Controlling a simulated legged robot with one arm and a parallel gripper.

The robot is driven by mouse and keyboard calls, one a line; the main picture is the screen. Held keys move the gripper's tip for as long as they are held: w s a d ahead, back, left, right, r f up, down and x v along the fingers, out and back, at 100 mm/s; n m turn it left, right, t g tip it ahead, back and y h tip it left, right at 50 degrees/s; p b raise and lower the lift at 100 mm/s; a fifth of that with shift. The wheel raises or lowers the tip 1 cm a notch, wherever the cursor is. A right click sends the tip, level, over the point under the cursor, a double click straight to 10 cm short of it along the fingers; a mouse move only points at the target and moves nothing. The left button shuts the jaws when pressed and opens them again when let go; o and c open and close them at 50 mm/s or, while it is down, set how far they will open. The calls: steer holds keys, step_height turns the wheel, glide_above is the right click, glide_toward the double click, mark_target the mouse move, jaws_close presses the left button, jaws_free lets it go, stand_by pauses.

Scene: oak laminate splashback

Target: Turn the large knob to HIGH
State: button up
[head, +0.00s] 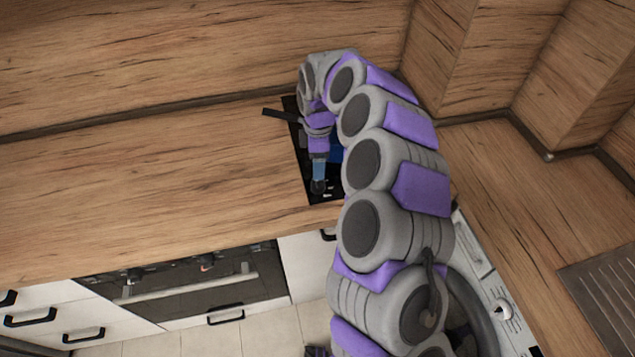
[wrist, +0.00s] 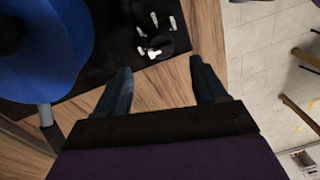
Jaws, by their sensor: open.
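A dark round knob (wrist: 165,44) lies near the front edge of a black panel (wrist: 110,60) in the wrist view, with several small white marks around it. I cannot read HIGH or tell where the knob points. My gripper (wrist: 163,74) is open and empty; its two dark fingers are spread over the wood edge, just short of the knob, apart from it in the picture. In the head view my gripper (head: 319,178) points down over the front part of the black panel (head: 325,196), and my arm hides its right side.
A blue round vessel (wrist: 35,45) stands on the panel beside the gripper; it shows partly in the head view (head: 337,150). Wooden counter (head: 150,190) lies clear to the left. An oven front (head: 200,285) and drawers are below. A steel sink drainer (head: 605,290) is at right.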

mark_target(318, 185)
steer(key=f, duration=0.4)
steer(key=f+b, duration=0.1)
steer(key=f, duration=0.3)
steer(key=shift+s+a+f, duration=0.1)
steer(key=shift+s+f, duration=0.05)
steer(key=shift+s, duration=0.05)
steer(key=shift+c, duration=0.4)
steer(key=c, duration=0.9)
steer(key=shift+c, duration=0.2)
